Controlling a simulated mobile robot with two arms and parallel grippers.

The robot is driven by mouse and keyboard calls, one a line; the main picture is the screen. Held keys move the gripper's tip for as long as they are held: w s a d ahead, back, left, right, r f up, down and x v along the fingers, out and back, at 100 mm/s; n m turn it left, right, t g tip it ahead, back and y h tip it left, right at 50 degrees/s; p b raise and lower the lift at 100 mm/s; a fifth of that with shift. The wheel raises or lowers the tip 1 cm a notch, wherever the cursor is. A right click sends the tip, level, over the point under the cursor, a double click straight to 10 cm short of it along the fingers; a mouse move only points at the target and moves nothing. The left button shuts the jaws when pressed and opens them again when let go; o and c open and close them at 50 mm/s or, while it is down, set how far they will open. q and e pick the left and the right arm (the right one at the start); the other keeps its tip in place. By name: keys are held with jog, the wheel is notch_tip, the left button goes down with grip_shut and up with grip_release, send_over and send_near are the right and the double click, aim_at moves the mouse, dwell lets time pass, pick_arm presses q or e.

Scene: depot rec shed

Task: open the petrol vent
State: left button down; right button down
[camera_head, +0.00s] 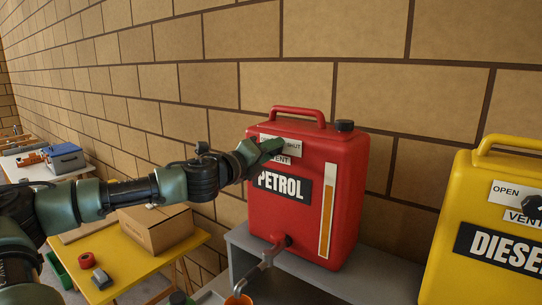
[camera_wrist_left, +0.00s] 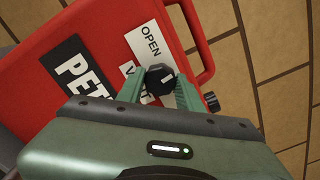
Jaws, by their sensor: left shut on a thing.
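The red petrol can (camera_head: 345,190) stands upright on a grey shelf against the brick wall, with a PETROL label (camera_head: 284,186) on its front. Above it is a vent plate (camera_head: 296,148) marked OPEN, SHUT and VENT. My left gripper (camera_head: 268,150) reaches the plate from the left and hides part of it. In the left wrist view, the black vent knob (camera_wrist_left: 160,79) sits between the green fingers of the gripper (camera_wrist_left: 160,90), which is shut on it. A pale mark shows on the knob; its exact setting is unclear. My right gripper is not in view.
A yellow diesel can (camera_head: 455,215) with its own vent knob (camera_head: 532,206) stands at the right. A tap (camera_head: 262,272) juts from the petrol can above an orange vessel (camera_head: 238,299). A cardboard box (camera_head: 155,232) sits on a yellow table (camera_head: 130,268) at the left.

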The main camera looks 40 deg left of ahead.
pick_arm(q)
jog(key=shift+n+b, duration=1.2)
jog(key=shift+n, duration=2.4)
jog(key=c, duration=0.9)
grip_release()
